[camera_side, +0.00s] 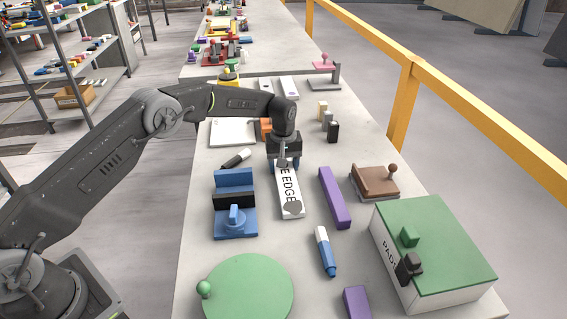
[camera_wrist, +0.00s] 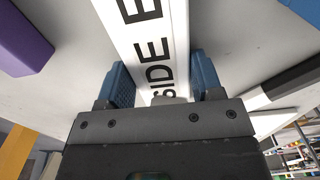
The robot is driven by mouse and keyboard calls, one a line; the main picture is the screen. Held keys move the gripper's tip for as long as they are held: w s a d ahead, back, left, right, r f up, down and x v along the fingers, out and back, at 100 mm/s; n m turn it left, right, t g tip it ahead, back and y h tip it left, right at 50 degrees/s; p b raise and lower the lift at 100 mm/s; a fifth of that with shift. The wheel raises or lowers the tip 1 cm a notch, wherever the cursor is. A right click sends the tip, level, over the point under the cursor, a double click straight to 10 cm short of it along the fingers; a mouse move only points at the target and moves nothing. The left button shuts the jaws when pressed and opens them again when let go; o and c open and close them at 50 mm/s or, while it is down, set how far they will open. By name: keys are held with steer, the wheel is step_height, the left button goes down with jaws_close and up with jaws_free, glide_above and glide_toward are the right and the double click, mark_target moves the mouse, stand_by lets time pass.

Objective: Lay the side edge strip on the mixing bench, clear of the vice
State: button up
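The side edge strip (camera_side: 288,193) is a white bar with black lettering and a grey round spot near its near end. It points toward the front of the bench. In the wrist view the strip (camera_wrist: 145,35) runs between the two blue fingers, which meet its sides. My gripper (camera_side: 284,164) is shut on its far part; the wrist view also shows my gripper (camera_wrist: 163,85). I cannot tell whether the strip touches the bench. The mixing bench (camera_side: 285,255) is a long pale grey slab. The blue vice (camera_side: 235,190) with a dark jaw stands left of the strip, apart from it.
A purple bar (camera_side: 334,198) lies close right of the strip. A blue-capped marker (camera_side: 325,252), a green disc (camera_side: 245,290) and a green-topped pad box (camera_side: 435,250) are nearer. A brown stamp block (camera_side: 375,182) stands right. Bare bench lies in front of the strip.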

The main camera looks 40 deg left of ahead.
steer(key=o, duration=0.4)
steer(key=shift+r, duration=0.1)
step_height(320, 180, up, 12)
steer(key=shift+r, duration=0.15)
stand_by(0.3)
steer(key=s+r+m+t, duration=0.3)
steer(key=s+r+m, duration=0.1)
steer(key=s+r, duration=1.3)
steer(key=s+f+m+t, duration=0.1)
steer(key=s, duration=0.6)
steer(key=s+f+m, duration=0.2)
steer(key=s, duration=0.6)
steer(key=s+a+f+m+t, duration=0.1)
steer(key=s+f+m, duration=0.1)
steer(key=s, duration=0.6)
steer(key=shift+a+t, duration=0.1)
steer(key=shift+t, duration=0.2)
